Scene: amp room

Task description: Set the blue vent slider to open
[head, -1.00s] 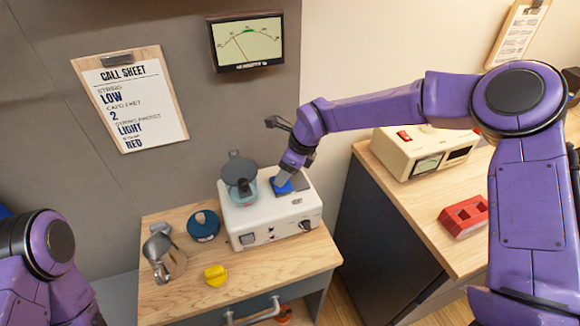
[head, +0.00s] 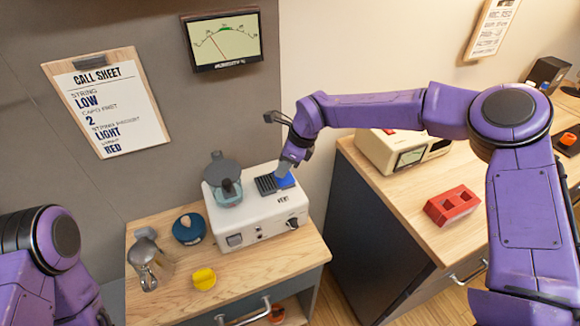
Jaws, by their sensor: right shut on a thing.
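The white unit (head: 256,220) stands on the small wooden table. The blue vent slider (head: 286,182) is on its top at the right, behind the VENT label. A dark slotted grille (head: 266,185) lies uncovered just left of the slider. My right gripper (head: 284,172) reaches down from behind onto the slider and is shut on it; the fingertips are small and partly hidden. Only my left arm shows at the lower left; its gripper is out of the picture.
A dark-lidded glass pot (head: 226,185) sits on the unit's left. A red block (head: 452,206) lies on the right counter.

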